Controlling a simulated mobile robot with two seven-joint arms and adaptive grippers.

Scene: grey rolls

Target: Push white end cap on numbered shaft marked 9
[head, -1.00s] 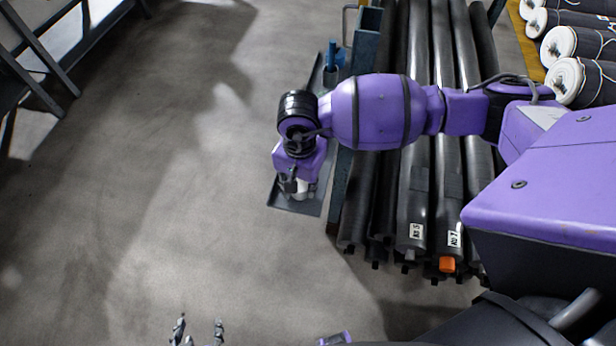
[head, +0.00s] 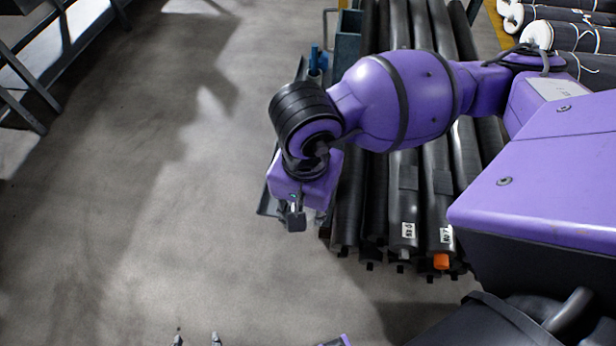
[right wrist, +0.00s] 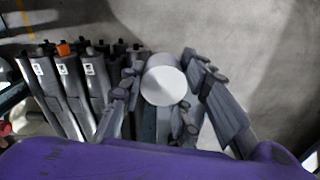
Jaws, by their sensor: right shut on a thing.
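My right gripper (head: 296,216) is shut on a white round end cap (right wrist: 164,84). The cap's flat face shows between the fingers in the right wrist view; my gripper hides it in the head view. Long dark shafts (head: 404,205) lie side by side in a rack, right of that gripper and apart from it. Two white labels show in the head view, too small to read surely; none can be read as 9. The shaft ends also show in the right wrist view (right wrist: 70,95). My left gripper (head: 197,340) shows only separated fingertips at the bottom edge.
An orange cap (head: 440,261) sits on one shaft end. A dark tray (head: 265,203) with a blue item (head: 314,58) at its far end stands left of the rack, partly behind my right arm. White-ended rolls (head: 538,35) lie at top right. The floor (head: 130,200) left is clear.

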